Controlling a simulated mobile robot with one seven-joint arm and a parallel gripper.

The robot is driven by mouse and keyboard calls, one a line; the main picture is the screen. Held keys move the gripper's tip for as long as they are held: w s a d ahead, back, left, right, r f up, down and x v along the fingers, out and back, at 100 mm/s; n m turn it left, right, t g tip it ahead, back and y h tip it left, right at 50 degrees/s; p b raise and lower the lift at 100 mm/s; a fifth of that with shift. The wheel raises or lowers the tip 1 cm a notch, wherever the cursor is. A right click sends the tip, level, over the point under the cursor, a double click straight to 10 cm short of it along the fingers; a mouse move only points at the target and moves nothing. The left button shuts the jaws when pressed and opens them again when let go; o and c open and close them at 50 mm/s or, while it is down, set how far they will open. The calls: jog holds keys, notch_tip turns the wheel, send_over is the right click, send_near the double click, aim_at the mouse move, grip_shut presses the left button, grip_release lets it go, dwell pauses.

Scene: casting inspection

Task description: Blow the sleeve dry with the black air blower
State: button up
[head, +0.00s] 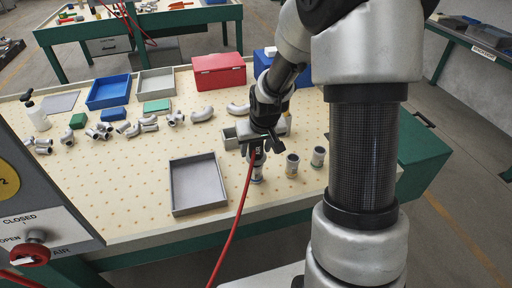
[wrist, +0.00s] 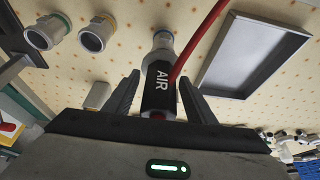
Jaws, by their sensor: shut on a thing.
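My gripper (head: 256,147) is shut on the black air blower (wrist: 158,92), which is marked AIR and has a red hose (head: 238,208). The blower also shows in the head view (head: 259,156), pointing down. A grey metal sleeve (head: 257,175) stands upright on the pegboard table just beyond the blower's end. It also shows in the wrist view (wrist: 163,40), in line with the blower. I cannot tell whether the nozzle touches it. Two more sleeves (head: 292,164) (head: 318,156) stand to the right; in the wrist view they are at upper left (wrist: 97,35).
An empty grey tray (head: 175,208) lies left of the blower. Behind are several pipe fittings (head: 203,114), a red box (head: 218,72) and a blue bin (head: 108,104). A panel with a red air valve (head: 30,252) is at lower left. Bare pegboard (head: 120,180) lies left of the tray.

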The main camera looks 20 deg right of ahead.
jog(key=shift+f+b, duration=0.65)
jog(key=shift+f, duration=0.15)
jog(key=shift+s+f, duration=0.15)
dwell(3.2)
jog(key=shift+w+r+p, duration=0.2)
jog(key=shift+r+p, duration=2.65)
jog(key=shift+r, duration=1.4)
jog(key=s+a+r+p, duration=0.3)
jog(key=s+p, duration=0.3)
jog(key=s, duration=0.1)
jog(key=shift+s+a+r, duration=0.15)
jog(key=shift+s+a, duration=0.2)
jog(key=shift+a, duration=0.05)
